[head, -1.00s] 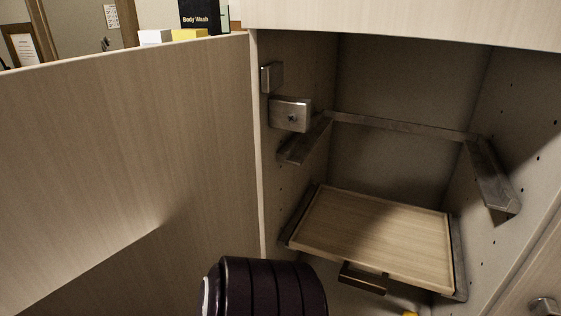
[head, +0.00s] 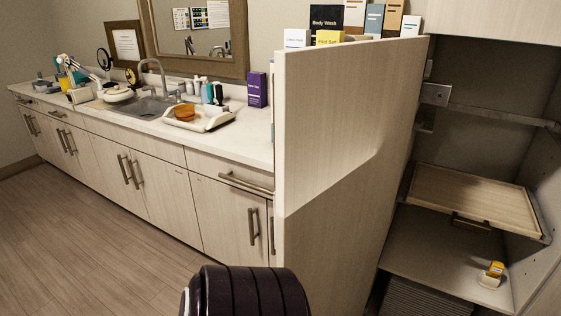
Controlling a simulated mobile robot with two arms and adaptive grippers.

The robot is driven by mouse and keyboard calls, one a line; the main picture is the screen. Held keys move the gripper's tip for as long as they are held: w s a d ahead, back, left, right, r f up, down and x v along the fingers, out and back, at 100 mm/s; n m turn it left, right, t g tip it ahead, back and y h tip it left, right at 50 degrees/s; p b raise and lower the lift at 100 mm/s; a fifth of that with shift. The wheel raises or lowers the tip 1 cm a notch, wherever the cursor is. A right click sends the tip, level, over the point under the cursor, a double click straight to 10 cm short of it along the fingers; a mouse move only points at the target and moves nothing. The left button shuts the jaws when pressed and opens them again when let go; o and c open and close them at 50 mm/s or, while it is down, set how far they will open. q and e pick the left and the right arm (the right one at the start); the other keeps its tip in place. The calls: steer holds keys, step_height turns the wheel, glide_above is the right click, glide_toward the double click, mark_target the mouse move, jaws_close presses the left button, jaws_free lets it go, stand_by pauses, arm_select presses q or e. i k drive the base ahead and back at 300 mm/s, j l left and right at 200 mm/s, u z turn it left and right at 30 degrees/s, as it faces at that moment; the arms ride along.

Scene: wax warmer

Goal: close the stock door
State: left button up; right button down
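The stock door (head: 345,130) is a pale wood panel. It stands wide open, swung out to the left from the cabinet. The open cabinet (head: 487,72) is at the right, with its inside showing. A pull-out wooden shelf (head: 475,200) with a dark handle is inside it. The metal hinge (head: 435,94) shows at the cabinet's left inner wall. A dark ribbed part of my own body shows at the bottom centre, in front of the door. Neither gripper is in view.
A small yellow and white item (head: 491,274) lies on the cabinet's lower board. A long counter (head: 130,110) with a sink runs along the wall at the left, with drawers below. Boxes stand behind the door's top edge. The wood floor (head: 85,245) at the left is clear.

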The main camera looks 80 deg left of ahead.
mark_target(344, 113)
steer(key=k+j+u, duration=0.15)
steer(key=k+j, duration=0.15)
steer(key=k+j+u, duration=0.2)
steer(key=j, duration=0.3)
steer(key=i+j, duration=0.1)
steer(key=j, duration=0.3)
steer(key=j+u, duration=0.15)
steer(key=j, duration=0.25)
steer(key=i+j, duration=0.15)
steer(key=j, duration=0.2)
